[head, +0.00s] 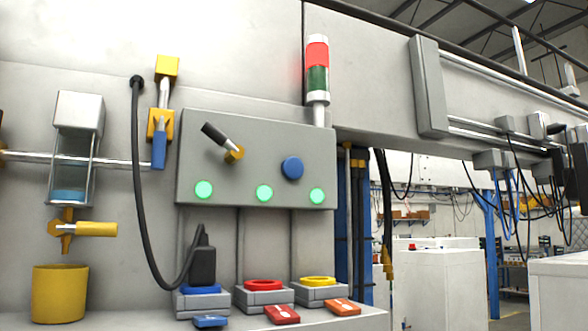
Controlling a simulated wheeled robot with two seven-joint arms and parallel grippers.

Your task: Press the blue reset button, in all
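The blue reset button (292,168) is a round blue knob on the right half of the grey control panel (262,130), which is fixed to the wall. A rotary or lever switch (222,142) with a black handle and yellow base is to its left on the same panel. Three green lamps, left (204,190), middle (264,193) and right (317,195), are lit along the panel's lower edge. Neither of my grippers shows in the head view. Nothing covers the button.
A signal tower (317,68) with a bright red section stands at the panel's right. Below are blue (201,290), red (263,286) and yellow (318,281) ringed sockets; a black plug (202,265) stands in the blue one. A yellow cup (60,295) is at left.

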